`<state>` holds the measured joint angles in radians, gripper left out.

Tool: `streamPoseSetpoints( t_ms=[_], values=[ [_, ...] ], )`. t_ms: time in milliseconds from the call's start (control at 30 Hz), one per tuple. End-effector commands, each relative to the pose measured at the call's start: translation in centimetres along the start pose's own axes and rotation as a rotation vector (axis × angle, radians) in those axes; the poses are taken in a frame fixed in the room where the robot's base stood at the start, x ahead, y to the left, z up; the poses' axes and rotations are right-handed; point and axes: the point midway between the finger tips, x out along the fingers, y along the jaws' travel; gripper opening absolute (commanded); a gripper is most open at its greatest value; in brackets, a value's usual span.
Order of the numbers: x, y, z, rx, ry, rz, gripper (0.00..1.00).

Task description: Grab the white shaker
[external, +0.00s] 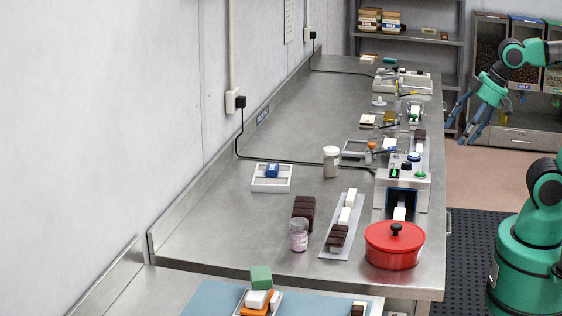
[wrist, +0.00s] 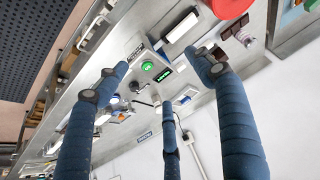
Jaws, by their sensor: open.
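The white shaker (external: 331,161) stands upright on the steel bench in the external view, left of the machine with the buttons. My gripper (external: 464,122) is in the air at the right, beyond the bench's right edge and well apart from the shaker. In the wrist view my blue-grey fingers (wrist: 160,78) are spread wide with nothing between them.
A red lidded pot (external: 394,246) stands at the bench's front right. A machine with buttons (external: 405,177) stands right of the shaker. A jar with pink contents (external: 299,236) and a tray with a blue block (external: 259,184) are nearby. A black cable (external: 290,160) runs behind the shaker.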

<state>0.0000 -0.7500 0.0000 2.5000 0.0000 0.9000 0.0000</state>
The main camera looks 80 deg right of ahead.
Motion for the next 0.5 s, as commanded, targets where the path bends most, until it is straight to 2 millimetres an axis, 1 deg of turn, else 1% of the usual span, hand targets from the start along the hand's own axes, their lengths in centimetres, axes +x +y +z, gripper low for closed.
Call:
streamPoseSetpoints(
  t_ms=[333,500],
  values=[
    [0.04,-0.01,-0.10,0.008,-0.004,-0.002,0.69],
    [0.43,-0.12,-0.73,0.062,-0.035,-0.020,0.69]
  ],
)
